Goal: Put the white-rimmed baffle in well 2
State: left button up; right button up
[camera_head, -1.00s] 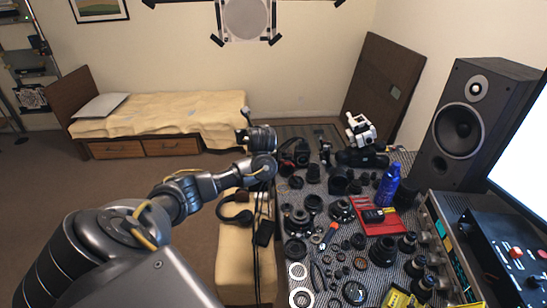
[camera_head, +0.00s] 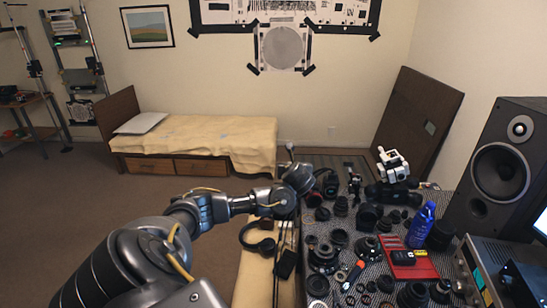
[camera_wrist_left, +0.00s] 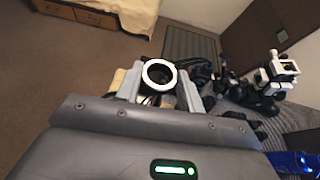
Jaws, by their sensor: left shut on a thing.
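The white-rimmed baffle (camera_wrist_left: 159,75) is a dark ring with a bright white rim. In the left wrist view it sits between the two fingers of my left gripper (camera_wrist_left: 159,84), which is shut on it. In the head view my left gripper (camera_head: 300,178) is above the far left end of the table, near the camera parts. The baffle cannot be made out there. My right gripper is not in view. I cannot identify well 2 in either view.
The patterned table mat (camera_head: 345,243) is crowded with dark lens parts. A red tray (camera_head: 408,271), a blue bottle (camera_head: 420,224) and a white device (camera_head: 393,166) stand on the table. A speaker (camera_head: 499,172) is at right. Headphones (camera_head: 258,240) lie on the bench at left.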

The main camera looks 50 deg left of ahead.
pick_arm(q)
jog(key=d+r+m+t+h, duration=0.2)
jog(key=d+r+m+h, duration=0.1)
jog(key=d, duration=0.9)
jog(key=d+r+m+t+h, duration=0.2)
jog(key=d+m+h, duration=0.1)
jog(key=d, duration=1)
jog(key=s+d+m+t+h+b, duration=0.1)
jog(key=s+d+m+h+b, duration=0.3)
jog(key=d, duration=0.8)
jog(key=s+b, duration=0.2)
jog(key=b, duration=0.1)
jog(key=shift+d+r+h+b, duration=0.2)
jog(key=shift+r+h+b, duration=0.1)
jog(key=shift+r+b, duration=0.1)
